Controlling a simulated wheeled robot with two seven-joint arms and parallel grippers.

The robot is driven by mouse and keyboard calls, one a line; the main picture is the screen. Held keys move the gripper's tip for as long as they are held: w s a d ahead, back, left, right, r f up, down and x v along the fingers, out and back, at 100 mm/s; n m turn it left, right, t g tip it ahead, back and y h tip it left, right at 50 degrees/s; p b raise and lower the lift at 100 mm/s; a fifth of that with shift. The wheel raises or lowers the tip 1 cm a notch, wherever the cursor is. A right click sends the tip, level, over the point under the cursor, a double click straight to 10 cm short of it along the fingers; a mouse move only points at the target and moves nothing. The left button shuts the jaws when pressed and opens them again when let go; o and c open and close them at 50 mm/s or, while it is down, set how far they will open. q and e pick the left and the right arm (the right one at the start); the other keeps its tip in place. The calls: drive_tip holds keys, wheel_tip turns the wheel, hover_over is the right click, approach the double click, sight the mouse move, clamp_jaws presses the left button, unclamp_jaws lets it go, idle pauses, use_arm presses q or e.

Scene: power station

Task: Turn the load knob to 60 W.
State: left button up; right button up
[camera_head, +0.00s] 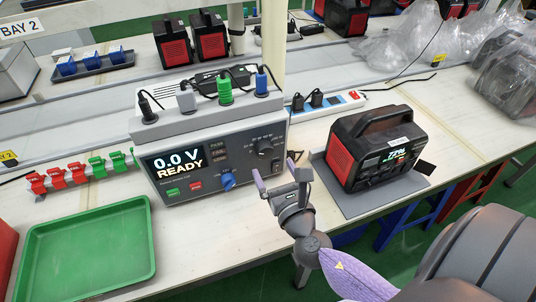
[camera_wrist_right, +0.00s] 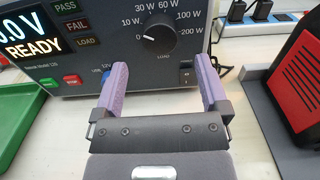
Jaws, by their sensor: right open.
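The load knob (camera_head: 264,147) is a round black dial on the front of the grey tester. In the right wrist view the knob (camera_wrist_right: 160,33) sits inside a printed scale from 0 to 200 W, and its white mark points low left, by 0. The tester's display (camera_head: 179,162) reads 0.0 V READY. My right gripper (camera_head: 278,176) is open and empty, in front of the panel and a little below the knob. In the right wrist view its two purple fingers (camera_wrist_right: 161,68) are spread apart, below the knob and clear of it. My left gripper is not in view.
A blue selector (camera_head: 228,181) sits low on the panel. A power station (camera_head: 377,150) showing 72% stands on a grey mat to the right. A green tray (camera_head: 88,247) lies to the left, below red and green clips (camera_head: 78,173). Plugs and cables stand on the tester's top.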

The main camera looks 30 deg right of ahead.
sight(266, 155)
drive_tip(key=x, duration=0.4)
drive_tip(key=shift+w+d, duration=0.1)
drive_tip(key=shift+w, duration=0.2)
drive_tip(key=shift+c, duration=0.3)
drive_tip(key=c, duration=1.2)
